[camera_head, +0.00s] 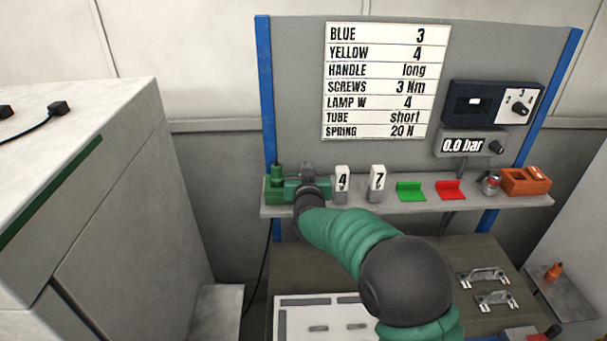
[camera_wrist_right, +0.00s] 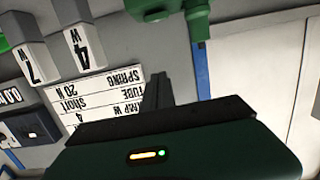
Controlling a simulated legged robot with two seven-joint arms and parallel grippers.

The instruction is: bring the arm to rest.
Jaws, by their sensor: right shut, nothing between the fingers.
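My right arm (camera_head: 350,232) reaches from the lower right up to the left end of the shelf. My right gripper (camera_head: 308,172) is at the shelf, beside a green fixture (camera_head: 275,185) and left of a block marked 4 (camera_head: 342,182). In the wrist view the right gripper (camera_wrist_right: 157,92) has its dark fingers shut together with nothing between them. The green fixture (camera_wrist_right: 172,8) shows at the top of that view, apart from the fingertips. My left gripper is not in view.
The shelf (camera_head: 480,203) also bears a block marked 7 (camera_head: 377,182), a green holder (camera_head: 411,191), a red holder (camera_head: 450,190) and an orange box (camera_head: 525,181). Below are a white board (camera_head: 290,325) and two metal handles (camera_head: 483,276). A white cabinet (camera_head: 130,215) stands at the left.

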